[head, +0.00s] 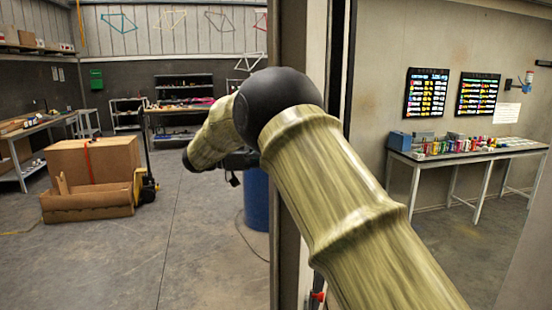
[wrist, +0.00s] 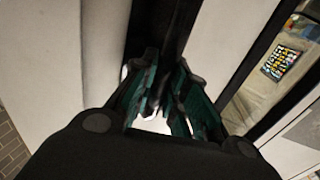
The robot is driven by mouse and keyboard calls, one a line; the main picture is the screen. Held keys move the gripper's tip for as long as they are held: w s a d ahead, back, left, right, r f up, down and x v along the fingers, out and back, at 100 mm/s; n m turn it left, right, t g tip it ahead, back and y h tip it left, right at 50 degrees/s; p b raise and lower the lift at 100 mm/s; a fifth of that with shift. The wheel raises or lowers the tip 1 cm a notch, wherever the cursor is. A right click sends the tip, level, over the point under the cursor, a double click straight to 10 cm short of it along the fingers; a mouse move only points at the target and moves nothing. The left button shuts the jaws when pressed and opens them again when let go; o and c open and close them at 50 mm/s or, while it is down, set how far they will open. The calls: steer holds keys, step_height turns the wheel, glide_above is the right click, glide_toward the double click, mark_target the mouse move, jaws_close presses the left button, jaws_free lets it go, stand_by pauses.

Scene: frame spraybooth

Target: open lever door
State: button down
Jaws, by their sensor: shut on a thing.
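My gripper (wrist: 168,105) shows in the wrist view with its dark green fingers closed in against a pale upright panel. It is shut on what seems to be the door lever, which the fingers almost wholly hide. A pale panel (wrist: 45,65) stands left of the fingers and another pale panel (wrist: 225,35) stands right. A dark upright strip runs between them. In the head view, a tall upright edge (head: 290,215) of the door or its frame stands behind my arm; I cannot tell which. My gripper's hold is hidden there.
A bench (head: 468,152) with paint bottles stands at the right wall. At left are a large cardboard box (head: 95,160), a pallet jack (head: 148,188) and shelves (head: 184,92). A blue drum (head: 256,200) stands behind my arm. The concrete floor (head: 180,235) at centre left is clear.

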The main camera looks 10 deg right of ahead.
steer(key=c, duration=1.4)
jaws_free()
steer(key=shift+a, duration=0.1)
steer(key=shift+w+a, duration=0.2)
steer(key=shift+a, duration=1.05)
steer(key=shift+w+a, duration=0.25)
steer(key=shift+a, duration=0.95)
steer(key=shift+w+a, duration=0.2)
steer(key=shift+a, duration=1.05)
